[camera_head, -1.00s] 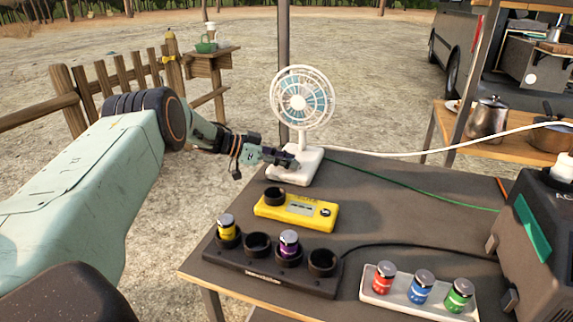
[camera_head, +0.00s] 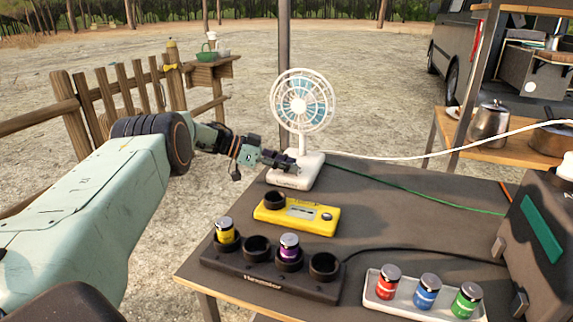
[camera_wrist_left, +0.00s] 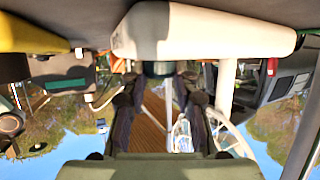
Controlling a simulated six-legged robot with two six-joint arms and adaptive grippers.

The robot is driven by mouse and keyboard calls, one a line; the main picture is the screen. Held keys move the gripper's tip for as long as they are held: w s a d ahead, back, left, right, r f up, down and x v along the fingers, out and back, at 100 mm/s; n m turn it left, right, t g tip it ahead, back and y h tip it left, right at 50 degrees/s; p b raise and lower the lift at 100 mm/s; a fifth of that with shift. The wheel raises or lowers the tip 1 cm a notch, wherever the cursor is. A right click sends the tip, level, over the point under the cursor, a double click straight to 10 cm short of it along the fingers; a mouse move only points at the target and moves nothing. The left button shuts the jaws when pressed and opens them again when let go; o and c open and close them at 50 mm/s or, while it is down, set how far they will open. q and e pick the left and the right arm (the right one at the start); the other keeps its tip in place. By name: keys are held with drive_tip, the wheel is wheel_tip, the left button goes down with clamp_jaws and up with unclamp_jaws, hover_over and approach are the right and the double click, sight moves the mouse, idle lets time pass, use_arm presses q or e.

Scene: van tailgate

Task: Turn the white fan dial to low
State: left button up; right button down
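The white fan (camera_head: 302,105) stands upright at the table's back left edge, with a round caged head and a block-like white base (camera_head: 307,172). My left gripper (camera_head: 291,166) is at the front of this base and hides part of it. In the left wrist view, which is upside down, the white base (camera_wrist_left: 215,32) fills the top. A dark greenish round part, seemingly the dial (camera_wrist_left: 158,69), shows just beyond my fingers. The two fingers stand apart on either side of its line. I cannot tell whether they touch it, nor read its setting. My right gripper is not in view.
A yellow device (camera_head: 297,214) sits in front of the fan. Nearer is a black holder (camera_head: 268,278) with yellow and purple jars. A white tray (camera_head: 375,297) holds red, blue and green jars. A green cable and a black cable cross the table. The table's middle right is mostly clear.

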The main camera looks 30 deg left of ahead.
use_arm(q)
drive_tip(key=o, duration=0.4)
drive_tip(key=v, duration=1.2)
drive_tip(key=shift+r, duration=0.15)
idle(0.3)
